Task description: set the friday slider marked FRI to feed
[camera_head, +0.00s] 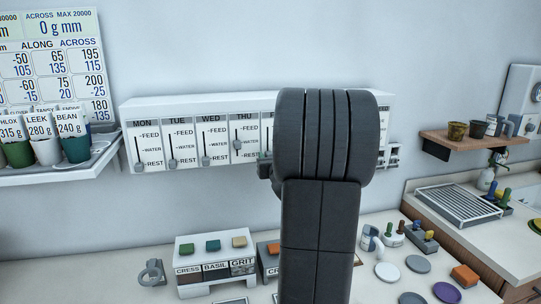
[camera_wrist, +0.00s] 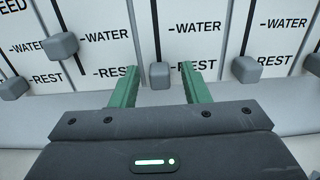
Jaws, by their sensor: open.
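The white slider panel (camera_head: 188,105) hangs on the wall with columns marked FEED, WATER and REST. MON, TUE and WED knobs sit at REST; the THU knob (camera_head: 237,145) is near WATER. My arm hides most of the FRI column in the head view. In the wrist view, the grey knob just right of the THU knob (camera_wrist: 60,45) appears to be the FRI slider (camera_wrist: 159,75), down at REST. My gripper (camera_wrist: 160,76) is open, with a green finger apart on each side of this knob. The day names are out of the wrist view.
A shelf with labelled pots (camera_head: 75,148) is left of the panel. Below lie a stand of coloured blocks (camera_head: 212,262), several discs and an orange block (camera_head: 464,275). A wooden shelf (camera_head: 460,141) and a counter with a drying rack (camera_head: 458,205) are at right.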

